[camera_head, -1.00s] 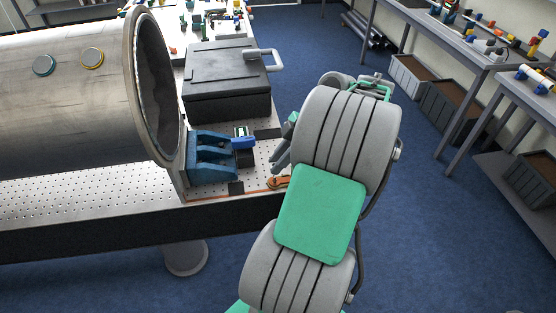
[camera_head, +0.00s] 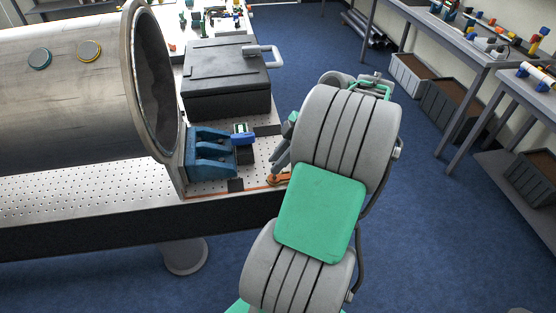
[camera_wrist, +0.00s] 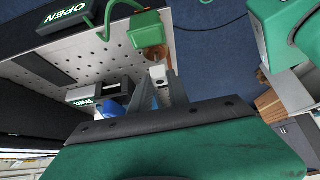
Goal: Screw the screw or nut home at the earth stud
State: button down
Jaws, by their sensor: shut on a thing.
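In the head view, my gripper (camera_head: 281,163) points down at the right edge of the perforated table, over an orange-brown copper piece (camera_head: 279,180) at the earth stud. My arm hides part of this spot. In the wrist view, my gripper (camera_wrist: 160,78) is shut on a small light-grey screw or nut (camera_wrist: 158,72) at its fingertips. Its thread and the stud itself cannot be made out. Just beyond the tips is a green block (camera_wrist: 147,29) with a copper-coloured end and a green cable. I cannot tell whether the screw or nut touches it.
A blue bracket (camera_head: 208,160) with a blue-topped part (camera_head: 243,136) stands left of my gripper. A dark lidded box (camera_head: 227,85) sits behind. A large metal tube (camera_head: 80,100) fills the left. Blue floor (camera_head: 420,220) is free at right.

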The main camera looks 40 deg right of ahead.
jog(key=shift+f+b, duration=1.4)
jog(key=shift+f, duration=0.15)
dwell(1.0)
jog(key=shift+r, duration=0.2)
jog(key=shift+w+d+r+p, duration=0.1)
jog(key=shift+r+p, duration=0.1)
jog(key=shift+p, duration=0.1)
jog(key=c, duration=1.8)
grip_release()
jog(key=shift+c, duration=0.2)
grip_shut()
